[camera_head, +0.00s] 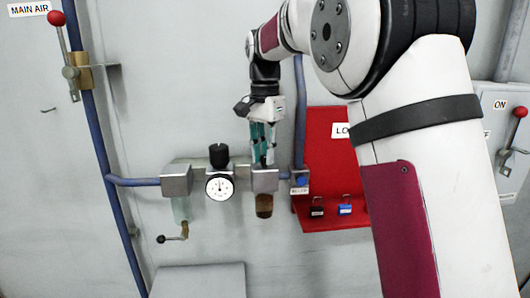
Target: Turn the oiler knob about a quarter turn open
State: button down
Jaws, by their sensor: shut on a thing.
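The oiler (265,181) is a grey metal block on the air line, with a bowl of brown oil (264,206) below it. My gripper (264,161) points down from above, with its teal-sided fingers at the top of this block. It is shut on the oiler knob, which the fingers hide almost wholly. The knob's angle cannot be told.
Left of the oiler are a round gauge (220,186), a black knob (219,155) and a filter block (176,180) with a small drain lever (174,238). A red lockout board (335,170) with padlocks is close on the right. A blue pipe (299,110) rises beside my gripper.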

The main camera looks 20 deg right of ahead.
aim_at(264, 156)
dwell(0.4)
jog(key=c, duration=1.5)
grip_release()
jog(key=shift+r, duration=6)
